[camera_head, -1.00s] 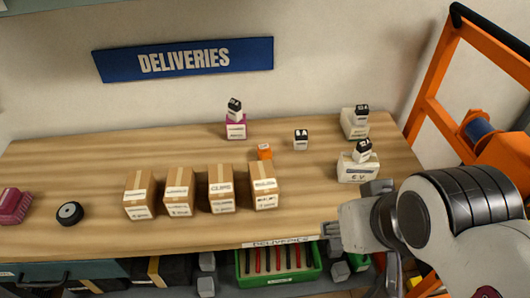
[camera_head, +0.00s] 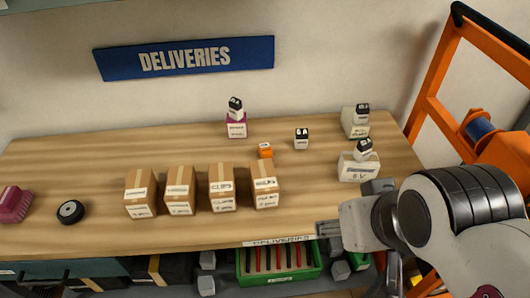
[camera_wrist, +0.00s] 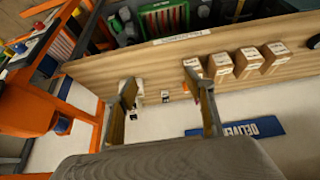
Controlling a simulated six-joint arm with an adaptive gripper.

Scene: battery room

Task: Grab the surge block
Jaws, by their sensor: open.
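No label that I can read says surge, so I cannot tell which block is the surge block. Small black-and-white blocks stand on the bench: one alone (camera_head: 302,140), one on a magenta-and-white box (camera_head: 236,130), one on a white-and-green box (camera_head: 348,127), and one tilted (camera_head: 364,152) on a white box (camera_head: 358,172). A small orange block (camera_head: 265,151) sits behind the cartons. My gripper (camera_head: 348,209) is open and empty at the bench's front right, in front of the white box. In the wrist view its fingers (camera_wrist: 162,92) are spread apart, with small blocks beyond them.
Several brown cartons (camera_head: 222,188) stand in a row at the bench's middle front. A black roll (camera_head: 70,212) and a magenta item (camera_head: 14,204) lie at the left. A green crate (camera_head: 279,279) is below the front edge. An orange frame (camera_head: 428,95) rises at the right.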

